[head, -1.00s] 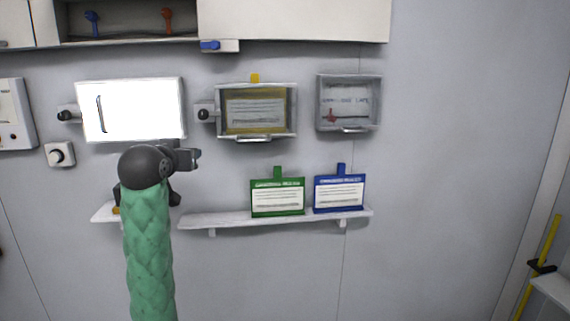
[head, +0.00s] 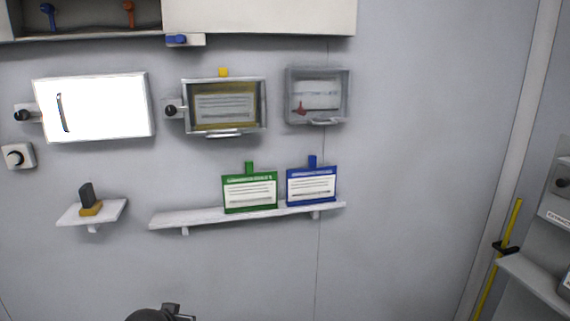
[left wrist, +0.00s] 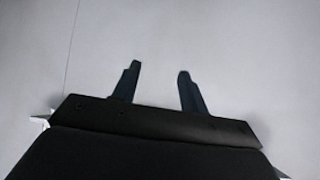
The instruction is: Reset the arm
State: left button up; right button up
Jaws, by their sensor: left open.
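My left gripper (head: 178,312) shows only in part at the bottom edge of the head view, low in front of the wall and below the shelves. Most of that arm is out of the picture. In the left wrist view the same gripper (left wrist: 158,70) has its two dark fingers apart, with nothing between them and only plain grey wall beyond. My right gripper is in neither view.
A long shelf (head: 190,218) bears a green pouch card (head: 250,192) and a blue one (head: 312,186). A small shelf (head: 112,212) holds a dark block on a yellow base (head: 88,200). A lit panel (head: 95,107) and two framed boxes hang above. Wall below is clear.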

pick_arm(q)
jog(key=s+d+f+g, duration=0.2)
jog(key=s+f, duration=0.4)
jog(key=s, duration=0.3)
jog(key=s+d+f+m+g, duration=0.1)
jog(key=s+f+g, duration=0.1)
jog(key=s+f, duration=0.6)
jog(key=s+d+f+g, duration=0.2)
jog(key=s+f, duration=0.3)
jog(key=s, duration=0.6)
jog(key=s+d+f+b+x, duration=0.1)
jog(key=s+x, duration=0.2)
jog(key=x, duration=1.1)
jog(key=s+d+f+b+x, duration=0.1)
jog(key=s+b+x, duration=0.15)
jog(key=x, duration=1.15)
jog(key=s+f, duration=0.4)
jog(key=f, duration=0.8)
jog(key=s+f+g+b, duration=0.1)
jog(key=s+f, duration=0.3)
jog(key=f, duration=0.8)
jog(key=shift+s+f+g+h, duration=0.2)
jog(key=shift+s+g+h, duration=0.1)
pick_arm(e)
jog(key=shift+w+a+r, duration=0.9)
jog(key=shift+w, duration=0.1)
